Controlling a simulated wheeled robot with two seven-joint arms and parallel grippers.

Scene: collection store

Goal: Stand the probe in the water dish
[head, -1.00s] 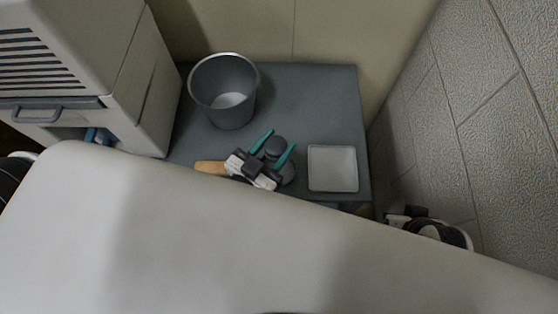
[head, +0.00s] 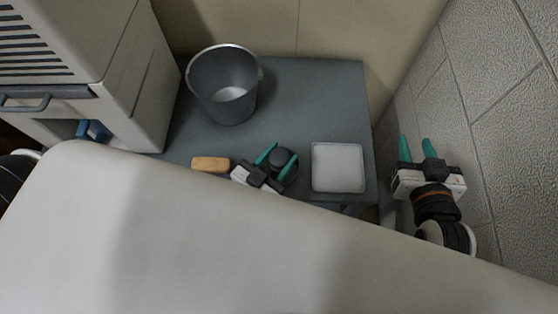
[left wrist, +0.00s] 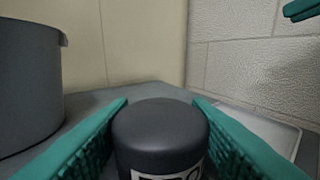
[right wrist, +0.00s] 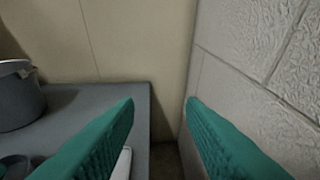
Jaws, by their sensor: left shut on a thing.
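The probe appears to be a dark grey capped cylinder (head: 283,157) with a pale label, upright on or just above the grey table. Whether its base touches is hidden. My left gripper (head: 283,150) is shut on it, one teal finger on each side; the left wrist view shows its cap (left wrist: 160,125) between the fingers. The water dish (head: 338,167) is a shallow whitish square dish just right of the cylinder; it also shows in the left wrist view (left wrist: 262,127). My right gripper (head: 416,139) is open and empty, right of the table near the wall.
A grey bucket (head: 225,88) stands at the back left of the table (head: 310,95). A tan block (head: 210,164) lies left of my left gripper. A beige cabinet (head: 130,85) borders the left, a textured wall the right. A large pale surface (head: 200,235) fills the foreground.

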